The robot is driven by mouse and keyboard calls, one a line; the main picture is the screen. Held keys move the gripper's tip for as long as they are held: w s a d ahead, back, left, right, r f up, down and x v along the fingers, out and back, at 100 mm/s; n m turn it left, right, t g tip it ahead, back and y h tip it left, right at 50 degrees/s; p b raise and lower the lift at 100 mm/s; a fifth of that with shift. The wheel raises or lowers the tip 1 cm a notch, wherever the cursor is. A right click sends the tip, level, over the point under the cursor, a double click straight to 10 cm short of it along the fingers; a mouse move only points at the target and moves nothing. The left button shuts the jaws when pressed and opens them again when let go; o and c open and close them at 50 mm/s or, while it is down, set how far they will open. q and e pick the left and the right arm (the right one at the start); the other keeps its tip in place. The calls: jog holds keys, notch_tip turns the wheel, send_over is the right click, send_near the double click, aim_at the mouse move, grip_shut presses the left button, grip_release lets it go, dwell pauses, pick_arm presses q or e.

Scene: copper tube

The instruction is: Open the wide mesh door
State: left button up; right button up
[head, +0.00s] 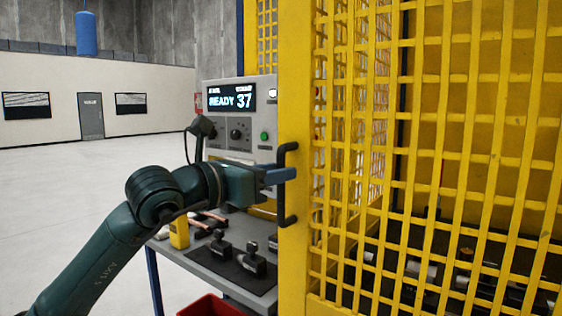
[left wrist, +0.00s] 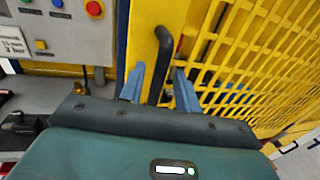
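The yellow mesh door (head: 473,150) fills the right side of the head view; its yellow frame post (head: 294,235) carries a black upright bar handle (head: 289,209). My left gripper (head: 281,176) reaches the handle from the left, at about its mid-height. In the left wrist view the two blue fingers of my left gripper (left wrist: 160,88) stand apart, one on each side of the black handle (left wrist: 161,62). Narrow gaps show between fingers and bar, so the gripper looks open around it. My right gripper is not in view.
A grey control panel (head: 239,123) with a lit display stands behind my left gripper. A grey workbench (head: 205,262) with dark tools is below, with a red bin (head: 210,306) at the bottom. Dark machinery (head: 420,270) shows through the mesh. Open floor (head: 60,200) lies left.

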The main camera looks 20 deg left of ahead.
pick_arm(q)
jog(key=shift+x, duration=1.05)
grip_shut()
